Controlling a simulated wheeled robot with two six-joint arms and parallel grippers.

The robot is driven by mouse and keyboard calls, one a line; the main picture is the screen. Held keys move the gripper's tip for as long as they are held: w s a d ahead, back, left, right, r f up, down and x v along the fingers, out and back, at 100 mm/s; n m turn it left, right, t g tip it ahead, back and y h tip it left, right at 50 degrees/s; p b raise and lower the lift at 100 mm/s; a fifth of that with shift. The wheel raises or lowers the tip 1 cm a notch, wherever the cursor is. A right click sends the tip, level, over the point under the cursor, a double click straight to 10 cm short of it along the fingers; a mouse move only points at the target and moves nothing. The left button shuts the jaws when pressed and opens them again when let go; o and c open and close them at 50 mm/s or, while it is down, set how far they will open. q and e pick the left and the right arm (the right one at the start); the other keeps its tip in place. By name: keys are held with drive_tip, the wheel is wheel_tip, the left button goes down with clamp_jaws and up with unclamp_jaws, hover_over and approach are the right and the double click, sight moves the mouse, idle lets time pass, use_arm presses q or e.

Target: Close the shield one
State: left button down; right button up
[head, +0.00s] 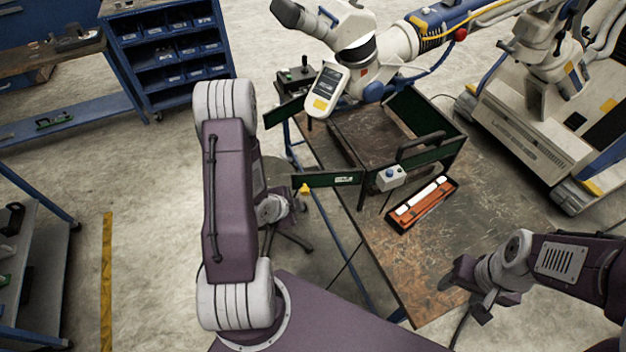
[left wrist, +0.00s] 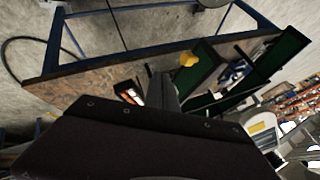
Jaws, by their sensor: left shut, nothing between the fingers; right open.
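A dark green shield panel (head: 335,179) stands swung out to the left past the table's edge, with a small white label on its face. A yellow tab (head: 304,188) shows at its free end; the tab also shows in the left wrist view (left wrist: 188,60), beside a green panel (left wrist: 205,68). My left gripper (head: 298,205) is shut and empty just left of and below the tab; whether it touches cannot be told. Its grey fingers (left wrist: 163,92) point toward the panel. My right gripper (head: 463,292) is open and empty over the table's front right.
More green panels, at the right (head: 414,109) and far left (head: 284,111), surround a dark platform (head: 362,130) on the worn table (head: 480,230). A white control box (head: 390,178) and an orange tray (head: 405,214) sit in front.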

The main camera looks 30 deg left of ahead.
use_arm(q)
drive_tip(key=w+a+f+b, duration=0.2)
drive_tip(key=w+f+b, duration=0.4)
drive_tip(key=b, duration=0.5)
drive_tip(key=shift+w+a+f+n, duration=0.15)
drive_tip(key=shift+w+a+n, duration=0.2)
drive_tip(key=shift+w, duration=0.4)
use_arm(e)
wheel_tip(320, 180, down, 10)
drive_tip(key=shift+s+a, duration=0.2)
drive_tip(key=shift+s, duration=0.25)
drive_tip(key=shift+r, duration=0.1)
use_arm(q)
drive_tip(key=shift+w+a, duration=0.1)
drive_tip(key=shift+a, duration=0.1)
use_arm(e)
drive_tip(key=shift+w+a, duration=0.1)
